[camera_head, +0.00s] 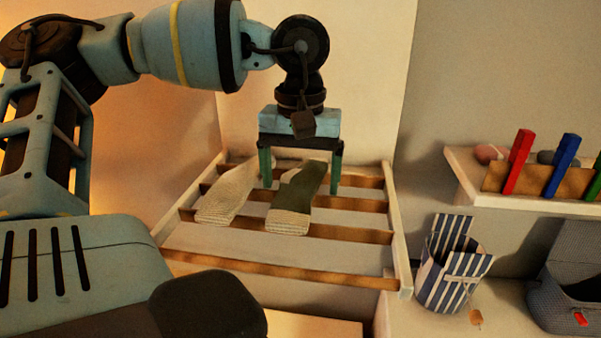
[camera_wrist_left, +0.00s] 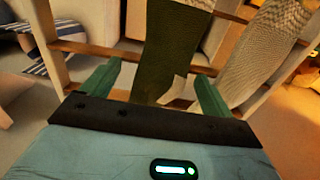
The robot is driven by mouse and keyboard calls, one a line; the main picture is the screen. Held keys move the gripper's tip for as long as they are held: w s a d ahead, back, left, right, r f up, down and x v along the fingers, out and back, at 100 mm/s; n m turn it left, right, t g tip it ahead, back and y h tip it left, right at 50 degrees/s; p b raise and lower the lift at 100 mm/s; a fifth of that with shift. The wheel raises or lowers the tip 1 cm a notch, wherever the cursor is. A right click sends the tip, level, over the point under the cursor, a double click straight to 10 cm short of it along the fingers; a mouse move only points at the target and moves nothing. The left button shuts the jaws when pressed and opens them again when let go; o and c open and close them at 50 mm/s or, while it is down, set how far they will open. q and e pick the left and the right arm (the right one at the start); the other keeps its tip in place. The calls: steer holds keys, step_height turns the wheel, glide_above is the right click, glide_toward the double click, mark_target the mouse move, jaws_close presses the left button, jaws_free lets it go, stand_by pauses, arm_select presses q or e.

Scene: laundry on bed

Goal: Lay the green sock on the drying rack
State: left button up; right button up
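The green sock (camera_head: 297,192) lies across the slats of the wooden drying rack (camera_head: 392,222), with its ribbed pale end toward me. My left gripper (camera_head: 300,178) is open above it, its two green fingers apart on either side of the sock. In the left wrist view the green sock (camera_wrist_left: 172,45) passes between the spread fingers of the left gripper (camera_wrist_left: 157,85) and is not pinched. My right gripper is not in view.
A cream sock (camera_head: 225,195) lies on the rack just left of the green one. To the right are a blue-and-white striped bin (camera_head: 455,265), a grey basket (camera_head: 565,285) and a shelf (camera_head: 465,180) with coloured pegs. The rack's near slats are bare.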

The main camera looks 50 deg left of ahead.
mark_target(299, 181)
arm_select(q)
step_height(299, 181, up, 12)
steer(key=shift+r, duration=0.25)
stand_by(0.5)
stand_by(1.5)
